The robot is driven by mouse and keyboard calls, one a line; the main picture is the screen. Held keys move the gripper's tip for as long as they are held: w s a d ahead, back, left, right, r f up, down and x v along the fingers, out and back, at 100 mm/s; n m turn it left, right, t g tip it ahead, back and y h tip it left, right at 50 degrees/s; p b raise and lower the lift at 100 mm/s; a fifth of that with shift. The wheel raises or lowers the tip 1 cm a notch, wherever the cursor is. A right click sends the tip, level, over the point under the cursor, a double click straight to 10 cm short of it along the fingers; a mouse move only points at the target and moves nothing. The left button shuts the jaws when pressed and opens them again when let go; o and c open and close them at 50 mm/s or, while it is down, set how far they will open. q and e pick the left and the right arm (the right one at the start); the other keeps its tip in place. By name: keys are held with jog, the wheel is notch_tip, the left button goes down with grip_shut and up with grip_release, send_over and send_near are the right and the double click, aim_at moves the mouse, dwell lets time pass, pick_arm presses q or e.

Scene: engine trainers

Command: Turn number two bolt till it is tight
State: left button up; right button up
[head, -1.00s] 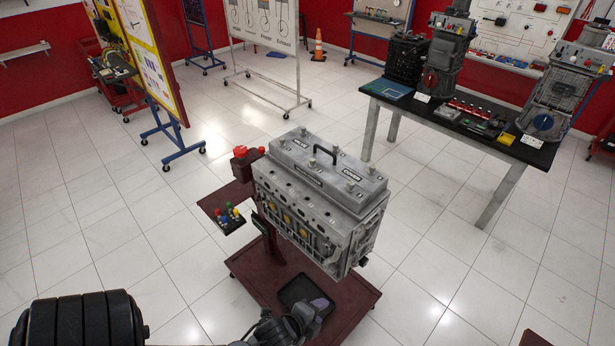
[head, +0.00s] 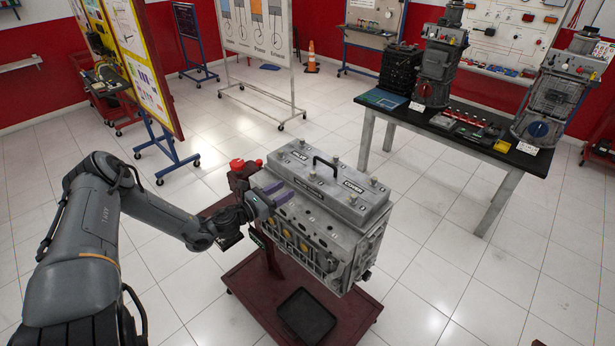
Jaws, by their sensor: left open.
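The grey engine block (head: 318,235) stands on a dark red wheeled stand in the middle of the head view. Its valve cover (head: 325,178) has a black handle and several bolts (head: 311,177) on top; I cannot tell which is number two. My left gripper (head: 280,193) is open, with purple-grey fingers at the left end of the engine, close to the cover's near left corner. I cannot tell whether the fingers touch the engine. My left arm and gripper hide the small side tray of coloured parts. My right gripper is not in view.
A red knob (head: 237,165) sits just behind my left gripper. An empty black tray (head: 305,314) lies on the stand base (head: 250,290). A black table (head: 450,132) with engine trainers stands at the back right. The floor around the stand is clear.

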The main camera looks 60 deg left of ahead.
aim_at(311, 174)
pick_arm(q)
jog(key=w, duration=0.3)
jog(key=w+a, duration=0.1)
jog(key=w, duration=0.3)
jog(key=w+a+b, duration=0.1)
jog(key=w, duration=0.2)
jog(key=shift+w+r, duration=0.2)
jog(key=shift+w, duration=0.2)
grip_shut()
